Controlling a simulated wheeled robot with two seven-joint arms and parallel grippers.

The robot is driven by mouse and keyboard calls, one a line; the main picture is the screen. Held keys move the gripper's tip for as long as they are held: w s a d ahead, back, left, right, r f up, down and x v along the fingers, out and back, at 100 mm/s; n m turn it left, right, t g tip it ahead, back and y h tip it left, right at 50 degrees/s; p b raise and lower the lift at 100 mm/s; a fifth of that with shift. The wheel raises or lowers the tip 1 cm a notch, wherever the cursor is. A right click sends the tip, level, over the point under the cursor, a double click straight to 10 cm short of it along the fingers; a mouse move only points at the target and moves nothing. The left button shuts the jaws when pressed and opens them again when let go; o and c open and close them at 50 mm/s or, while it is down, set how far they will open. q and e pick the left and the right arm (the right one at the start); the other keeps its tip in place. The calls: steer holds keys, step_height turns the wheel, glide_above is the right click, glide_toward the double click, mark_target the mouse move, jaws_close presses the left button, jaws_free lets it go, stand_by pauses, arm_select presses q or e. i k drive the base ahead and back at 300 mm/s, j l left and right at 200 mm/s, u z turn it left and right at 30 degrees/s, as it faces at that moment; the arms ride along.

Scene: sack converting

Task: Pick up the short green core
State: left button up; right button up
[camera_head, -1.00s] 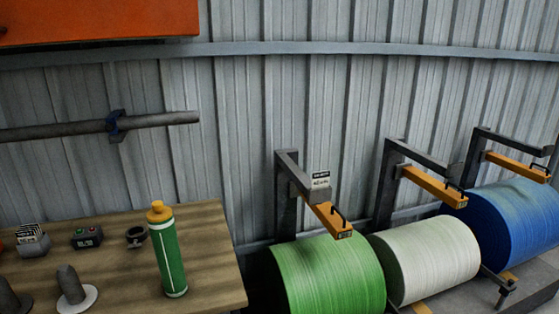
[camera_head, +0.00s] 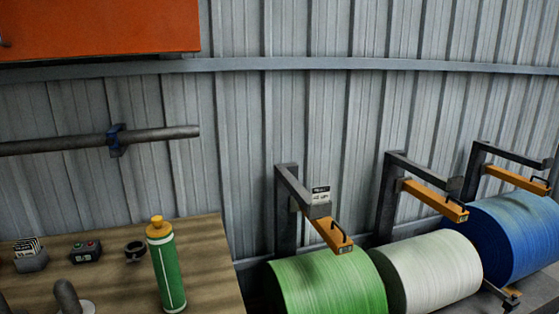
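A slim green cylinder with a white stripe and a yellow top (camera_head: 167,268) stands upright on the wooden table (camera_head: 212,262) at the lower left. I cannot tell whether it is the short green core. A large green roll (camera_head: 328,287) lies on its side to the right of the table, under an orange bar. Neither of my grippers is in view.
A white roll (camera_head: 430,273) and a blue roll (camera_head: 512,230) lie right of the green one, under dark brackets with orange bars. The table also holds a button box (camera_head: 86,252), a card holder (camera_head: 30,254), a dark ring (camera_head: 135,251) and a grey peg (camera_head: 68,295). A grey pipe (camera_head: 60,143) runs along the wall.

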mark_target(163, 254)
steer(key=i+l+u, duration=0.1)
steer(key=i, duration=0.3)
steer(key=l+u, duration=0.15)
steer(key=u, duration=0.9)
